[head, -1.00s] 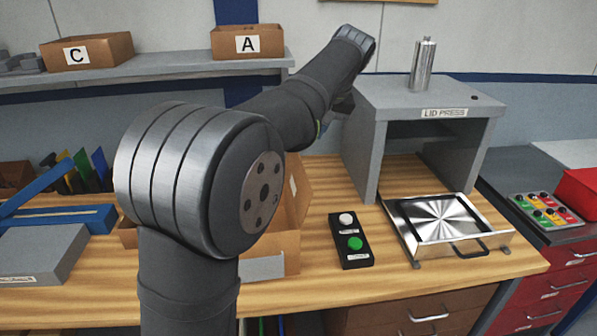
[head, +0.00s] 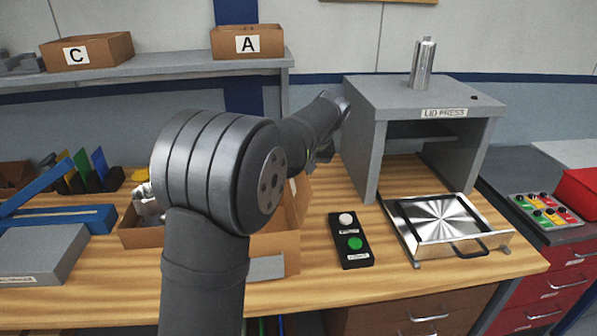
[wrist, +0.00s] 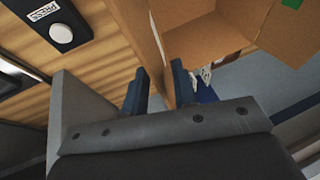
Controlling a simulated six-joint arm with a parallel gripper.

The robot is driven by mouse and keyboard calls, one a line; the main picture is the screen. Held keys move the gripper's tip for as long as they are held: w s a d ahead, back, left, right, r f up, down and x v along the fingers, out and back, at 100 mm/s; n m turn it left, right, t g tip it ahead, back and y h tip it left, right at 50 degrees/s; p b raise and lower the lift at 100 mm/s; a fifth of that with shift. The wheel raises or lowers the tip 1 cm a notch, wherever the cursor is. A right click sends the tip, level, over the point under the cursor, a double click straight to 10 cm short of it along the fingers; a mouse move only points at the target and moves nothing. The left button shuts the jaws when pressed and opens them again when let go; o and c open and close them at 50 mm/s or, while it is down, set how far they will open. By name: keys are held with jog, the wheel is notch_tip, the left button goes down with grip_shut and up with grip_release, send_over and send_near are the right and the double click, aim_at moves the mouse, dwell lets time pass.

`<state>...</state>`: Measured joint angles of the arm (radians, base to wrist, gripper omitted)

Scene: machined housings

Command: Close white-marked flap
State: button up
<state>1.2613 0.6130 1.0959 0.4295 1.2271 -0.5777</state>
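An open cardboard box (head: 285,246) stands on the bench, largely hidden behind my arm. A pale rectangular patch (head: 267,267) shows on its near side; I cannot tell whether this is a flap's white mark. A raised flap (head: 302,198) stands at its right side. In the wrist view, cardboard (wrist: 205,38) fills the top, and a green mark (wrist: 292,3) shows on one panel. My gripper (wrist: 158,88) is open, its two dark fingers apart. A cardboard edge runs down toward the gap between them; contact is unclear. The head view hides the fingertips.
A two-button box (head: 350,240) sits right of the cardboard box. The grey lid press (head: 367,150) and its metal plate (head: 440,217) stand farther right. Grey parts (head: 148,203) show at the box's left. A blue-armed device (head: 60,218) stands at far left.

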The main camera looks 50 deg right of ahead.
jog(key=shift+x, duration=1)
grip_shut()
dwell(0.8)
